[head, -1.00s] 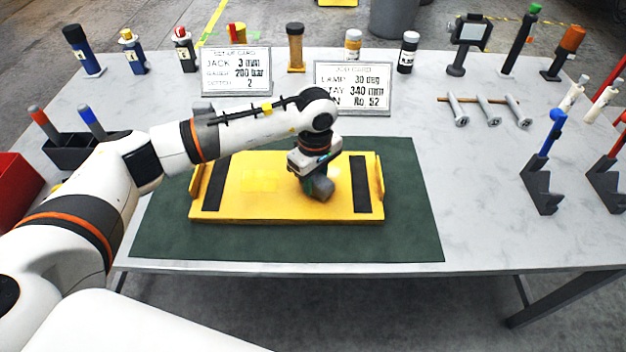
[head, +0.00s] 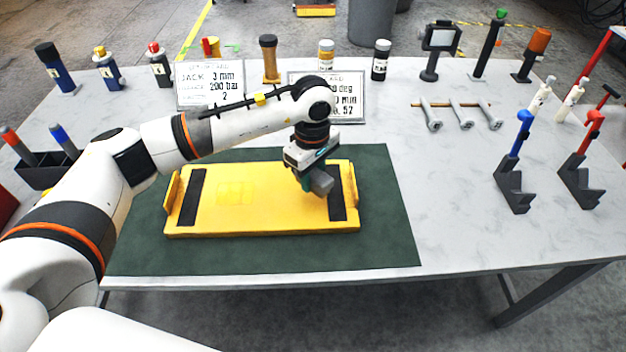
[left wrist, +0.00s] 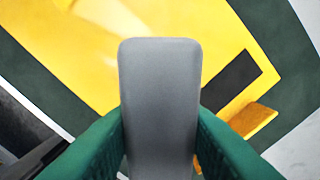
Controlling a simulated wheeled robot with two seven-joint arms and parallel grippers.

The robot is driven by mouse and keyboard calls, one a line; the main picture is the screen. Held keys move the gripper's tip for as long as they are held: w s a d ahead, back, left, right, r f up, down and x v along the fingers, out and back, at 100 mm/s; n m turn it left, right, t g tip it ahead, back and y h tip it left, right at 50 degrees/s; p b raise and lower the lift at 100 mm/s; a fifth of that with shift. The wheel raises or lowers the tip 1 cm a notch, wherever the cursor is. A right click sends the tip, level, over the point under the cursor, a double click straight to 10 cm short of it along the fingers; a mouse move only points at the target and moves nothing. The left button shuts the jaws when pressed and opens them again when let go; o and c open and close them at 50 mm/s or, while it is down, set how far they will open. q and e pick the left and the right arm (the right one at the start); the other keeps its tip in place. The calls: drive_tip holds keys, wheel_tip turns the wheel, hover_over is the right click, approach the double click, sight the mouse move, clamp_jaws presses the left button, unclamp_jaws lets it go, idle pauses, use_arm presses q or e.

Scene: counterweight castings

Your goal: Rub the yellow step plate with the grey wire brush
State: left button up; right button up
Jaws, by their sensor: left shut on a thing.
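The yellow step plate (head: 262,208) lies on a dark green mat (head: 390,230), with a black strip near each end and a paler patch left of its middle. My left gripper (head: 312,180) is over the plate's right part, by the right black strip. It is shut on the grey wire brush (head: 320,184). In the left wrist view the brush (left wrist: 160,100) stands between the two green fingers, with the step plate (left wrist: 85,45) beyond it. The brush's underside is hidden, so I cannot tell whether it touches the plate. My right gripper is not in view.
Two sign cards (head: 209,85) stand behind the mat, with several bottles along the back. A dark holder (head: 45,170) is at the left. Blue-handled (head: 517,165) and red-handled (head: 583,165) tools stand at the right. The table right of the mat is mostly clear.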

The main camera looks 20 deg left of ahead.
use_arm(q)
drive_tip(key=r, duration=0.1)
drive_tip(key=r+p, duration=0.1)
drive_tip(key=shift+w+d+r, duration=0.15)
drive_tip(key=shift+d+r, duration=0.05)
drive_tip(key=shift+r, duration=0.15)
drive_tip(key=shift+a+r, duration=0.1)
drive_tip(key=shift+r, duration=0.45)
